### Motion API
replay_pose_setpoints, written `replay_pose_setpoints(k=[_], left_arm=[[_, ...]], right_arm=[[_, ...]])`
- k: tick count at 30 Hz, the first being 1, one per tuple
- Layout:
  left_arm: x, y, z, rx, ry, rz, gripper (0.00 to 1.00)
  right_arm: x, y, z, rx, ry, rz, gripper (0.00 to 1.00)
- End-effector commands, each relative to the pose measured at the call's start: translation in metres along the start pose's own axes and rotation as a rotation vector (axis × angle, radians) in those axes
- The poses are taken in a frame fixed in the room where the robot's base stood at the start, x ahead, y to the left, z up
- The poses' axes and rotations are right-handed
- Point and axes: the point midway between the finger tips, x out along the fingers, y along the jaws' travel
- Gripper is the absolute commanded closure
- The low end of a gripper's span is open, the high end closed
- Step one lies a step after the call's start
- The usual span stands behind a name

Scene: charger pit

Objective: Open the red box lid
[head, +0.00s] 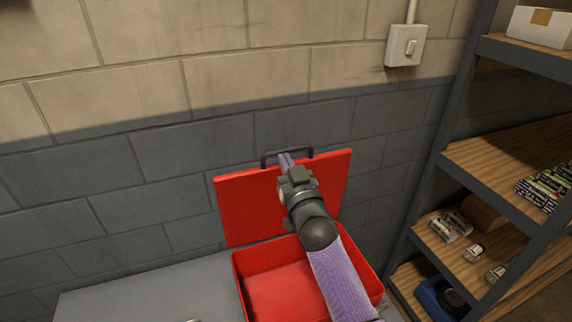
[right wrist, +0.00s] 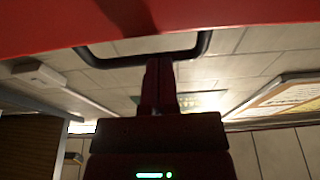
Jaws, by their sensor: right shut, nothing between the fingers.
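The red box (head: 285,290) stands on a grey surface, and its inside shows empty where my arm does not cover it. Its red lid (head: 237,205) stands raised, near upright, at the back of the box by the wall. A black handle (head: 270,155) is on the lid's top edge; it also shows in the right wrist view (right wrist: 110,60), below the red lid (right wrist: 250,12). My right gripper (head: 286,160) is shut and empty, with its fingertips at the handle. I cannot tell whether they touch it. My left gripper is not in view.
A block wall (head: 150,205) with a light switch (head: 405,46) is close behind the lid. A metal shelf with wooden boards (head: 515,150) stands at the right, holding battery packs (head: 545,188) and a blue container (head: 436,298). The grey surface (head: 150,290) is mostly clear at left.

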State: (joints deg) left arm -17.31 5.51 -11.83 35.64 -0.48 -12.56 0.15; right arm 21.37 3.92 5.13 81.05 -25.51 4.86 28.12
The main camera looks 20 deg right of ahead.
Motion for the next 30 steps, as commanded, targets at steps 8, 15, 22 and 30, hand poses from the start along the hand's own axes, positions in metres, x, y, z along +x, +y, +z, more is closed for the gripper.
replay_pose_setpoints(k=[8, 15, 22, 30], left_arm=[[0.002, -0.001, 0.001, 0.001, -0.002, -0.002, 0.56], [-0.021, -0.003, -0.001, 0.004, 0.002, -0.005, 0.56], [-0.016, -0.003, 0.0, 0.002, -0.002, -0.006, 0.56], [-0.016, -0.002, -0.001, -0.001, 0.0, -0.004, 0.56]], right_arm=[[0.002, 0.0, 0.001, 0.0, 0.001, 0.0, 1.0], [0.052, -0.001, -0.004, -0.001, -0.142, -0.004, 1.0], [0.075, 0.0, 0.019, -0.001, -0.284, 0.0, 1.0], [0.077, 0.0, 0.019, -0.001, -0.293, 0.0, 1.0]])
